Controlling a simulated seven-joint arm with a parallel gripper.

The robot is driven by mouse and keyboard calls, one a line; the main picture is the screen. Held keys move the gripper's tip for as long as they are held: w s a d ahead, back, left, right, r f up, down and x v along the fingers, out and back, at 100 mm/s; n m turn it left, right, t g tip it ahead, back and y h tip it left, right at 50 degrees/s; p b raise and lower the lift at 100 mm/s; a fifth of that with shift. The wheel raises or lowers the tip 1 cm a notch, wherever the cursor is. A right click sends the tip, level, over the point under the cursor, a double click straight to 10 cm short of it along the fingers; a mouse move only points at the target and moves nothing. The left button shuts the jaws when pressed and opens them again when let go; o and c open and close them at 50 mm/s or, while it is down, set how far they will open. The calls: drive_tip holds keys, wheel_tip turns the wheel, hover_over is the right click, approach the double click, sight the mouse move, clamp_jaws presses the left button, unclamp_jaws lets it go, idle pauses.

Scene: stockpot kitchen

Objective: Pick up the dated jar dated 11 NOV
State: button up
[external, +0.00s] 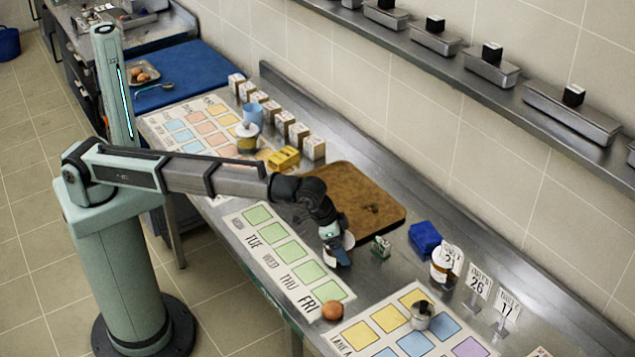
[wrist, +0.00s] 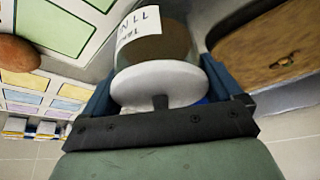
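A jar (wrist: 160,47) with a white lid (wrist: 158,83), dark brown contents and a white label fills the middle of the wrist view. Whether the jar is lifted is unclear.
A cutting board (external: 365,196) lies behind my gripper. An egg (external: 333,310) sits on the weekday mat (external: 262,252). A small green carton (external: 381,247), a blue cloth (external: 425,238), another labelled jar (external: 441,270) and date cards (external: 480,283) stand to the right.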

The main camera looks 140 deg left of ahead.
drive_tip(key=c, duration=1.4)
